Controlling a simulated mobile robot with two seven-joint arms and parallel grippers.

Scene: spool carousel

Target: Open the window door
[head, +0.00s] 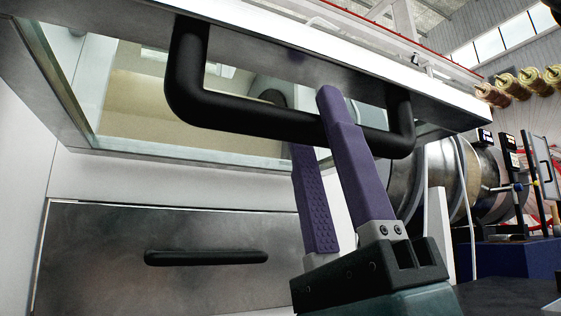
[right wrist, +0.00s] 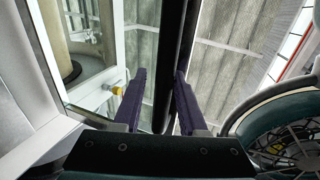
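The window door (head: 55,85) has a metal frame around a glass pane (head: 130,110), seen from below in the head view. Its edge with the handle juts toward me above the cabinet front; how far it stands open I cannot tell. A black U-shaped handle (head: 245,110) is fixed to that edge. My right gripper (head: 315,115) has its two purple fingers on either side of the handle bar, one in front and one behind. In the right wrist view, the bar (right wrist: 175,45) passes between the fingers, close to the right one, with a gap at the left one. My left gripper is not in view.
Below the window is a grey metal panel (head: 100,250) with a black handle (head: 205,257). Large metal cylinders (head: 440,180) stand at the right behind the gripper.

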